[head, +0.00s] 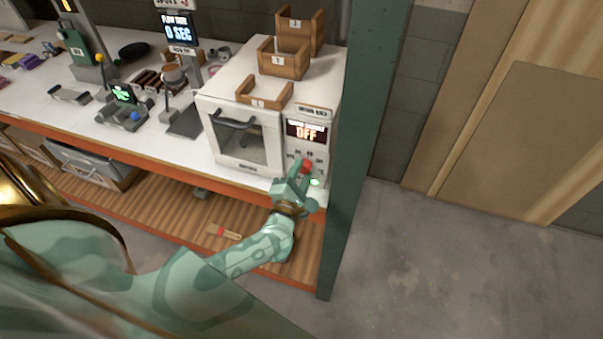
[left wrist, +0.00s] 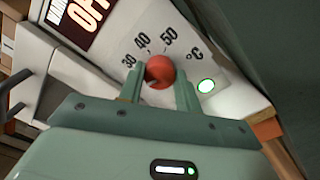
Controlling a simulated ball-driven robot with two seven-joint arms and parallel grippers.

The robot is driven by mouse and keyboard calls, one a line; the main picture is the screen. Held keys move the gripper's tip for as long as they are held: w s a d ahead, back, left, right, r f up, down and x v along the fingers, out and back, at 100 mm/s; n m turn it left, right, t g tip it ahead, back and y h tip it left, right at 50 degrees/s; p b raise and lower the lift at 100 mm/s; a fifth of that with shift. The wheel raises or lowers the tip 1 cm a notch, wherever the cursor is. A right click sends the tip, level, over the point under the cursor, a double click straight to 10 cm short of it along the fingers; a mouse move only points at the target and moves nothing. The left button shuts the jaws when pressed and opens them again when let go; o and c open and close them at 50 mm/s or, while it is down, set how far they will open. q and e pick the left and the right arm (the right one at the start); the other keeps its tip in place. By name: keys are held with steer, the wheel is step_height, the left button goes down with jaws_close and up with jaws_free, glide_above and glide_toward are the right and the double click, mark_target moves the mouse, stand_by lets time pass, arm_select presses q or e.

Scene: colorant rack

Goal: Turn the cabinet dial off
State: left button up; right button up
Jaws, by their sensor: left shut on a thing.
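The white cabinet (head: 215,110) stands at the right end of the bench, with a glass door and a handle on its front. Its display (head: 306,132) reads OFF; the display also shows, cut off, in the left wrist view (left wrist: 85,18). The red dial (left wrist: 160,72) sits below the display, with 30, 40, 50 and °C printed around it. My left gripper (left wrist: 160,88) is shut on the red dial, one finger on each side. In the head view the gripper (head: 304,174) covers part of the dial. My right gripper is not in view.
Wooden holders (head: 264,92) stand on the cabinet top. A green post (head: 355,130) rises close to the right of the cabinet. Scales and tools fill the bench to the left. A brush (head: 224,232) lies on the lower shelf.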

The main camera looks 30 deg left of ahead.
arm_select(q)
steer(key=shift+f, duration=0.1)
steer(key=o, duration=1)
steer(key=shift+s, duration=0.1)
steer(key=v, duration=1.6)
steer(key=shift+b, duration=0.35)
steer(key=shift+s, duration=0.1)
